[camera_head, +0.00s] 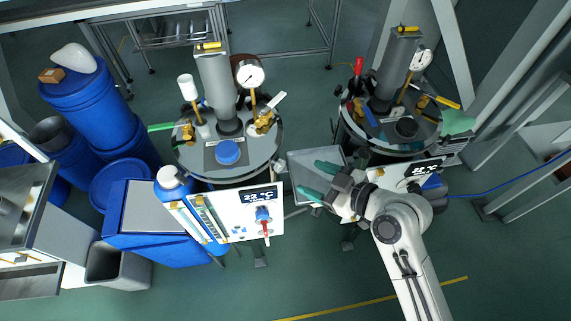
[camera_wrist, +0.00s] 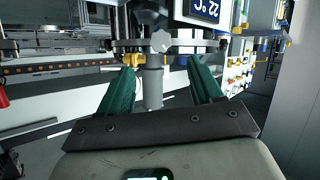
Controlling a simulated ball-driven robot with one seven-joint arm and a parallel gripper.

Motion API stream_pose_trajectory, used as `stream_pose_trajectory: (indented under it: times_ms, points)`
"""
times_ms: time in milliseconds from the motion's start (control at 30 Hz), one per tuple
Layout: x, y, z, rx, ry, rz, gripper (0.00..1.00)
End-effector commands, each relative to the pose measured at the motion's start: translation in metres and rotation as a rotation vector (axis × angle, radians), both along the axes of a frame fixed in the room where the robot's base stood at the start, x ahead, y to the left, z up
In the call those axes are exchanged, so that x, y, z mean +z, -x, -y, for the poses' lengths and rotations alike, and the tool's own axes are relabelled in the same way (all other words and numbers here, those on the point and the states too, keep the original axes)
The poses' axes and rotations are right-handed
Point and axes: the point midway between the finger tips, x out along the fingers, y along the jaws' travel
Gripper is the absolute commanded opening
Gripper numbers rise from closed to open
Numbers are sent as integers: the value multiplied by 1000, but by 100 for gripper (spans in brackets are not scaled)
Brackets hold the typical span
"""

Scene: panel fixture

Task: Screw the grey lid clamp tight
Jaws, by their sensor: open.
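My gripper (camera_head: 309,180) has two green fingers, spread apart with nothing held between them. It is in front of the gap between the two vessels, beside a grey tray-like surface (camera_head: 318,158). In the wrist view the fingers (camera_wrist: 162,72) point toward a vessel rim. A pale grey winged knob (camera_wrist: 161,41) shows at that rim, beyond the fingertips and between them; it looks like the lid clamp, but I cannot tell for sure. A grey cylinder (camera_wrist: 152,86) hangs below it. The gripper does not appear to touch either. How tight the knob is cannot be seen.
The left vessel lid (camera_head: 182,157) carries a gauge (camera_head: 249,75) and a blue cap (camera_head: 228,151). The right vessel lid (camera_head: 425,138) carries a red-handled part (camera_head: 358,66). A white control panel (camera_head: 250,218) stands left of my gripper. Green floor (camera_head: 330,270) is open in front.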

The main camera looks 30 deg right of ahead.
Motion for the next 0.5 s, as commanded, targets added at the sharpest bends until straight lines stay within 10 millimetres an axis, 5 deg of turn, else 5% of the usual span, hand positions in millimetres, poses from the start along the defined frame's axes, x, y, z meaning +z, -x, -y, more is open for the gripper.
stream_pose_trajectory:
  times_ms: [500]
  points:
    - [-31, -72, -31, 2, 0, -4, 65]
